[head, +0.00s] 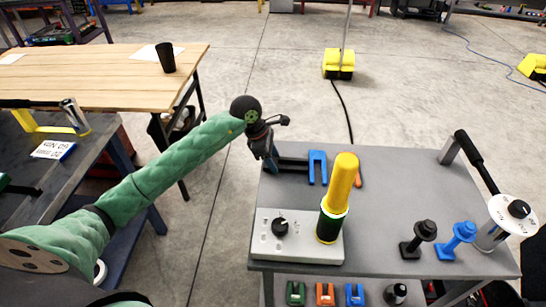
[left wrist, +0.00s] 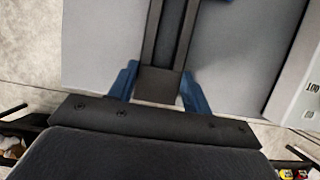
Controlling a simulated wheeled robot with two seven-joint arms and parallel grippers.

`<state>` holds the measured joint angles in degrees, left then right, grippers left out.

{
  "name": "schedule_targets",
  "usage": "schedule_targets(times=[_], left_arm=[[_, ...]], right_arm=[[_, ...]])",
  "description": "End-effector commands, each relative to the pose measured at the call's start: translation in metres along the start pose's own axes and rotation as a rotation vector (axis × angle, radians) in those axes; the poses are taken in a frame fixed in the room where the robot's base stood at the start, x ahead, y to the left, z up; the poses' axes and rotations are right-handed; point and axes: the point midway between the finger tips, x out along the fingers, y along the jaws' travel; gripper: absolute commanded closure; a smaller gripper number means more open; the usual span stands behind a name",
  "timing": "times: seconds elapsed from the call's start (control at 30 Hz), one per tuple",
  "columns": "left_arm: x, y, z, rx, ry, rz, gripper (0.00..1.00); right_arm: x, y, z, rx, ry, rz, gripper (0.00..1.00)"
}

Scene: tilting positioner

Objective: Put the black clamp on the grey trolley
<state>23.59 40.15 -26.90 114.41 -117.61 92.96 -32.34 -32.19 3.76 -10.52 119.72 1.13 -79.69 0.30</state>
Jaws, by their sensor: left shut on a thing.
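The black clamp (head: 293,164) is a dark two-pronged piece. It is between the blue fingers of my left gripper (head: 271,160), which is shut on it. In the left wrist view the clamp (left wrist: 158,86) sits between the fingers with its prongs pointing away, over a grey surface. The grey trolley (head: 395,185) fills the right half of the head view. The clamp is at the left back part of its top; I cannot tell whether it touches the surface. My right gripper is not in view.
A blue clamp (head: 318,166) lies just right of the black clamp. A control box (head: 297,247) and a yellow cylinder (head: 340,190) stand nearer on the trolley. Black (head: 418,238) and blue (head: 456,240) knobbed parts stand at right. A wooden table (head: 110,80) is at left.

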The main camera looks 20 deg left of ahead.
Motion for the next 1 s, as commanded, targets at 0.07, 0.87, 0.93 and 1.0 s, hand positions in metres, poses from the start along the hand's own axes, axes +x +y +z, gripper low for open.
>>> schedule_targets(times=[0.07, 0.87, 0.93, 1.0], left_arm=[[0.0004, 0.0002, -0.0001, 0.000, -0.001, 0.001, 0.95], [0.0013, 0.0000, -0.0005, 0.000, 0.000, 0.000, 0.29], [-0.0004, 0.0003, -0.0008, 0.000, 0.000, 0.001, 0.29], [-0.0052, 0.0008, -0.0009, 0.001, 0.000, 0.003, 0.29]], right_arm=[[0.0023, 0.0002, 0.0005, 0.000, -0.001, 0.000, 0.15], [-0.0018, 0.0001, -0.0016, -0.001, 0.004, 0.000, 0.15], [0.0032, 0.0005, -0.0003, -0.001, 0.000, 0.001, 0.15], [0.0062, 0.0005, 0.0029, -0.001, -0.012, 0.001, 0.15]])
